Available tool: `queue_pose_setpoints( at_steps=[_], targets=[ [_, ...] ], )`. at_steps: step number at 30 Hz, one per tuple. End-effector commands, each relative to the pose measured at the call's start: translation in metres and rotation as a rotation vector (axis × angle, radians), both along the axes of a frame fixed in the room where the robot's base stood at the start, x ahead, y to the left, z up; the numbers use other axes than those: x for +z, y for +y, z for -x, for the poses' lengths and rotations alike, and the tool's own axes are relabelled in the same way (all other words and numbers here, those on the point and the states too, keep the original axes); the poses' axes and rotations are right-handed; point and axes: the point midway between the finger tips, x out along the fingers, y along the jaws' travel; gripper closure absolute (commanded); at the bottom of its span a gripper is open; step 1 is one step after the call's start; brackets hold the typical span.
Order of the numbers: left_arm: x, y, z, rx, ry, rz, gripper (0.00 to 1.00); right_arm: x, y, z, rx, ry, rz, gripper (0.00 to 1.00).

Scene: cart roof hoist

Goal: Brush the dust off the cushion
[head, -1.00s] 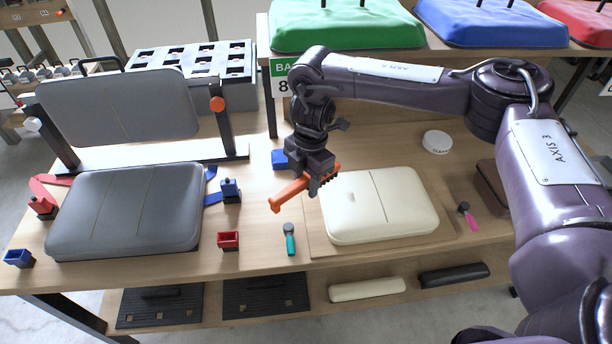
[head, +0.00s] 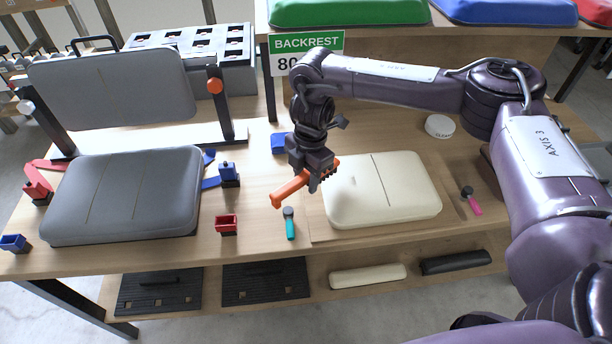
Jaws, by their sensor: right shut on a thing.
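The cream cushion (head: 385,195) lies flat on a thin wooden board right of the table's middle, with a seam down its top. No dust can be made out on it at this size. My right gripper (head: 316,184) is at the cushion's left edge, shut on an orange-handled tool (head: 291,189). The tool's handle points left and toward the front. Its other end is partly hidden by the jaws, so I cannot tell whether it touches the cushion. A grey cushion (head: 125,195) lies flat on the left. My left gripper is not in view.
A grey backrest (head: 112,88) stands on dark posts behind the grey cushion. A teal-handled tool (head: 290,226), a red box (head: 226,224), a blue block (head: 281,143), a pink-handled tool (head: 471,201) and a white round tin (head: 440,126) lie around. A lower shelf (head: 315,290) holds pads.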

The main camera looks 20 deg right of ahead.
Motion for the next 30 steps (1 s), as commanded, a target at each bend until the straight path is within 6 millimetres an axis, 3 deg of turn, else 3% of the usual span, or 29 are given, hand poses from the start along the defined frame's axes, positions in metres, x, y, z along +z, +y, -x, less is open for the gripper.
queue_pose_setpoints(
  at_steps=[30],
  targets=[
    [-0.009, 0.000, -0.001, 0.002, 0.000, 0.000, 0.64, -0.020, 0.000, 0.000, -0.001, 0.000, -0.001, 0.85]
  ],
)
